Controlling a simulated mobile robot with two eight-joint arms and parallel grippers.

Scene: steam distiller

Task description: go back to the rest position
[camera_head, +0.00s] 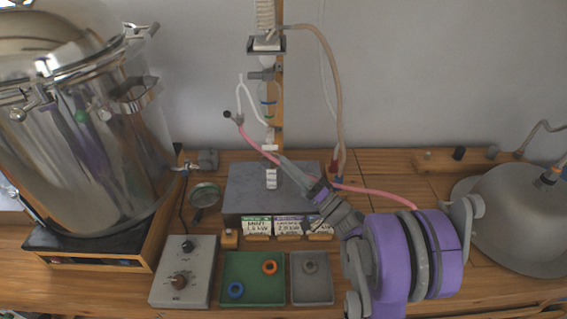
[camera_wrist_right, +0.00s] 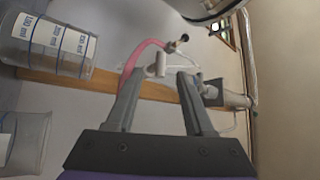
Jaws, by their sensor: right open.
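My right gripper (camera_head: 284,163) reaches in from the lower right, over the grey block (camera_head: 238,186) in the middle of the bench. Its fingers point up and left, close to the pink hose (camera_head: 257,148) and the lower end of the glass piece on the wooden post. In the right wrist view the gripper (camera_wrist_right: 161,76) is open with nothing between its fingers. The pink hose (camera_wrist_right: 133,62) and a white fitting show just beyond the fingertips there; I cannot tell whether they touch. My left gripper is not in view.
A large steel pot (camera_head: 80,140) stands at left and a grey dome (camera_head: 515,215) at right. A control box (camera_head: 184,255), a green tray (camera_head: 252,295) and a grey tray (camera_head: 312,292) line the front. Clear marked containers (camera_wrist_right: 53,42) show in the wrist view.

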